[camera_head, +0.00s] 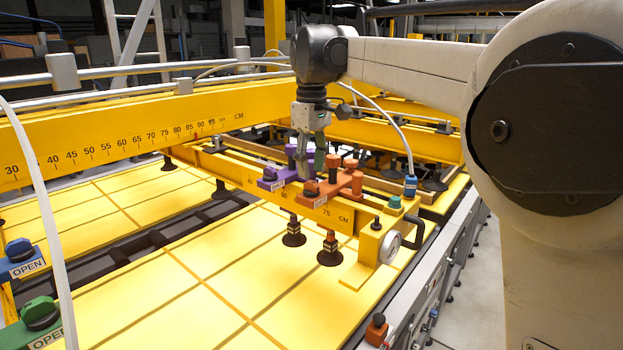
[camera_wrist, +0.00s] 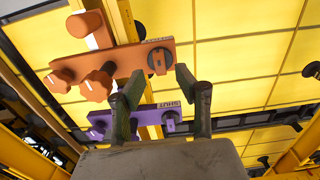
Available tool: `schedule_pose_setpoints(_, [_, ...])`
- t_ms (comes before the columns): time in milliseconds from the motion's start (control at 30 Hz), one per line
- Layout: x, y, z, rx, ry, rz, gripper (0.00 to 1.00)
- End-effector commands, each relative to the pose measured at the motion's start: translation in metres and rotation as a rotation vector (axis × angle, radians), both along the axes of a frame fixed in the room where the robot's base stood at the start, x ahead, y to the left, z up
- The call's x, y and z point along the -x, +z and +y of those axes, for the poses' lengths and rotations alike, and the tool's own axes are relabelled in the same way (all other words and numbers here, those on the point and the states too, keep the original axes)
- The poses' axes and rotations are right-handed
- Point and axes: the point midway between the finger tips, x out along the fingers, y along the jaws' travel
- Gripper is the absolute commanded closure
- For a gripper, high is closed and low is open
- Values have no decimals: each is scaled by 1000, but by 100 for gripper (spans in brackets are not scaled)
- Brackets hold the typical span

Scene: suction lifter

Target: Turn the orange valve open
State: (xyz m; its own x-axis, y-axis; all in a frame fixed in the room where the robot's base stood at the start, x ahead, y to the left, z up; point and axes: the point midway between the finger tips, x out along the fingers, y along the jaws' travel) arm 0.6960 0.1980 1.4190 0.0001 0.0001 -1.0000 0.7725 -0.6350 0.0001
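The orange valve block (camera_head: 337,186) sits on the yellow crossbeam in the head view, with a dark round knob at its left end. In the wrist view the orange plate (camera_wrist: 125,60) shows across the upper left, with its dark slotted knob (camera_wrist: 161,61) at the right end. The label beside that knob is too small to read. My gripper (camera_head: 311,172) hangs just above the orange block. In the wrist view my gripper (camera_wrist: 160,72) is open, its fingertips on either side of the knob's picture position; I cannot tell whether they touch it. Nothing is held.
A purple valve block (camera_head: 274,180) stands close beside the orange one; its SHUT label (camera_wrist: 169,104) shows in the wrist view. A white hose (camera_head: 392,125), a pressure gauge (camera_head: 389,247) and suction cups (camera_head: 330,254) are nearby. Green (camera_head: 41,314) and blue (camera_head: 20,254) valves stand at the left.

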Motion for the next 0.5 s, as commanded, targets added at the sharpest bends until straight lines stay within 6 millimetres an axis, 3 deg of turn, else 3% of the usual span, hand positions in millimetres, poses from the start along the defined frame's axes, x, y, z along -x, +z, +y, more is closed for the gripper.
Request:
schedule_pose_setpoints(200, [0, -27, 0, 0, 0, 0, 68])
schedule_pose_setpoints(500, [0, -40, 0, 0, 0, 0, 68])
